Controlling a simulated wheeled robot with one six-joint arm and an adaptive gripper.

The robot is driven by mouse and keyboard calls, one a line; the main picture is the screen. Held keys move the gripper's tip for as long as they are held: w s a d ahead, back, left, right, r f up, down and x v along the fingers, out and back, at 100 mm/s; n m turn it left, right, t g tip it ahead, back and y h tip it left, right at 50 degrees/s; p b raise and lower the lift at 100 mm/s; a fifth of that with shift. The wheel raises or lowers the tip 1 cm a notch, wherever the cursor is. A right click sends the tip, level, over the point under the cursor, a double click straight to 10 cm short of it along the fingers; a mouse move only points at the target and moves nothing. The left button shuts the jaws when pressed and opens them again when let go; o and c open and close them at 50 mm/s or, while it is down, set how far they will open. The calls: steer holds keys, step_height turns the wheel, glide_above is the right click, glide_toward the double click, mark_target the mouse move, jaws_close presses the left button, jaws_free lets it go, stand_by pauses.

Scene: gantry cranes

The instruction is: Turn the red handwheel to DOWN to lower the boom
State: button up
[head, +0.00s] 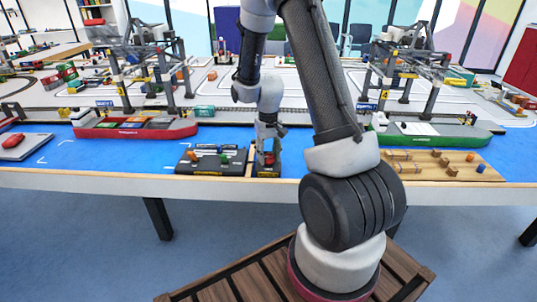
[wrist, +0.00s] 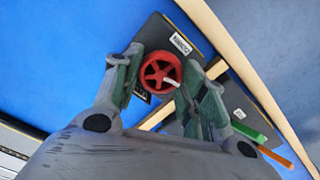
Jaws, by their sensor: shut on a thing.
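The red handwheel (wrist: 157,68) sits on a dark panel (wrist: 158,32) in the wrist view, with a pale pointer or handle running from its hub toward the lower right. A white label beside it is too small and tilted to read surely. My gripper (wrist: 168,70) has its two green-padded fingers on either side of the wheel and is shut on it. In the head view my gripper (head: 268,144) reaches down over the small control box (head: 266,174) at the table's front edge. The wheel is mostly hidden there behind the fingers.
Ship models, a red one (head: 135,131) and a green one (head: 435,135), lie under gantry cranes on the blue table. A wooden board with pegs (head: 445,165) is at right.

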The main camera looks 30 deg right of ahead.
mark_target(268, 157)
steer(key=n, duration=1.1)
steer(key=shift+a+n, duration=0.1)
steer(key=shift+n, duration=2)
steer(key=o, duration=1)
steer(key=shift+r, duration=0.1)
step_height(268, 157, up, 12)
steer(key=shift+f, duration=0.1)
